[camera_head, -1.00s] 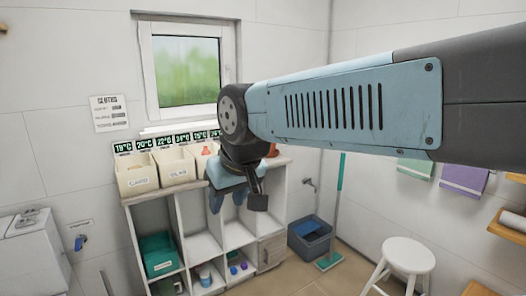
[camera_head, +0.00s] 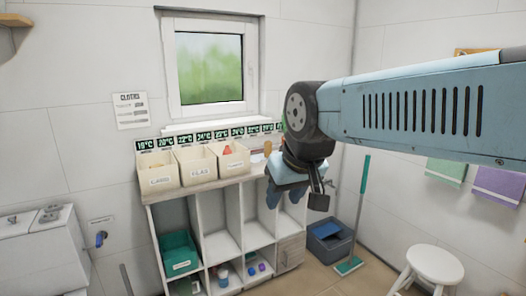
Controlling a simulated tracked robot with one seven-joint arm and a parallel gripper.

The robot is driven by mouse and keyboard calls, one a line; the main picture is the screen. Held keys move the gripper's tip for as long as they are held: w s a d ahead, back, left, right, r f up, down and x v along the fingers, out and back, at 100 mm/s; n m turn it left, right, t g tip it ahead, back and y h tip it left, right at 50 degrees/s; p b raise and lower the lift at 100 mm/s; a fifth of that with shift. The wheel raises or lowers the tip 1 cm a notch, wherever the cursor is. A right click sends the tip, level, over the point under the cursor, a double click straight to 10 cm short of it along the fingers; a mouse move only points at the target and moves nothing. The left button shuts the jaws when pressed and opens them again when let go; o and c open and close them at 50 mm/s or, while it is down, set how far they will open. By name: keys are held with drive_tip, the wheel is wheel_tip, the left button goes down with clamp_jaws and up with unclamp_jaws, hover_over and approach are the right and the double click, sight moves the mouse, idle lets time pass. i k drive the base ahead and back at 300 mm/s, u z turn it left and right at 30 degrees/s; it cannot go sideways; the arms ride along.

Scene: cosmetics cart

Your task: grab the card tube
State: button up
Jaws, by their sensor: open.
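I cannot make out a card tube for certain in the camera_head view. My gripper (camera_head: 285,195) hangs below the end of my arm, in front of the right part of the white shelf unit (camera_head: 216,200). Its jaws are open with nothing seen between them. The gripper and arm hide part of the unit's top and right cubbies. On the unit's top stand cream bins: one with a label that seems to read CARD (camera_head: 158,181), one that seems to read GLAS (camera_head: 196,172), and a third bin (camera_head: 228,162) with a small reddish thing in it. A tan-orange object (camera_head: 267,148) shows behind the gripper.
A green bin (camera_head: 178,252) and several small blue and purple things sit in the lower cubbies. A grey bucket (camera_head: 329,243), a green mop (camera_head: 357,215) and a white stool (camera_head: 434,264) stand to the right. A white machine (camera_head: 40,252) stands at left.

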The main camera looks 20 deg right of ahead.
sight(268, 145)
drive_tip(key=i, duration=2.15)
drive_tip(key=u, duration=0.05)
